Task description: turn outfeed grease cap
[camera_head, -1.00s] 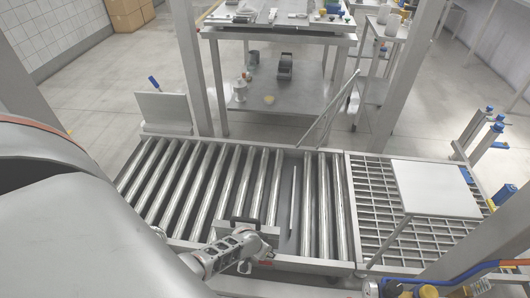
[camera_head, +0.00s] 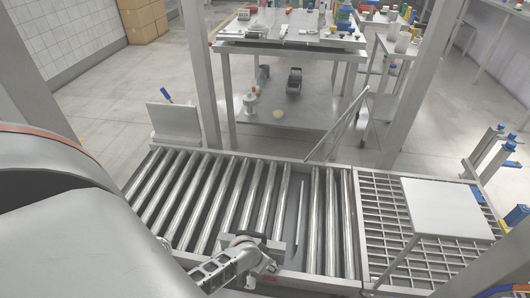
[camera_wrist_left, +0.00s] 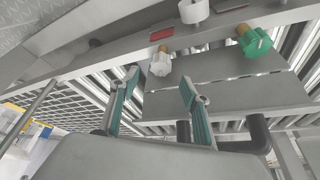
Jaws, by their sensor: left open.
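In the left wrist view, a white lobed cap (camera_wrist_left: 160,64) on a brass-coloured neck and a green lobed cap (camera_wrist_left: 256,43) stick out from the conveyor's frame. I cannot tell from the pictures which is the outfeed grease cap. My left gripper (camera_wrist_left: 158,78) is open, its two teal-padded fingers apart and nothing held between them. The white cap appears just beyond the gap between the fingertips; the green cap is off to the right. In the head view my left gripper (camera_head: 240,258) is at the conveyor's front rail, its fingers hard to make out. My right gripper is out of view.
A white round knob (camera_wrist_left: 194,10) and a red label (camera_wrist_left: 160,34) are on the frame nearby. The roller conveyor (camera_head: 215,195) stretches across the middle, with a grating and a pale panel (camera_head: 443,207) at its right. A steel table (camera_head: 290,45) stands behind.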

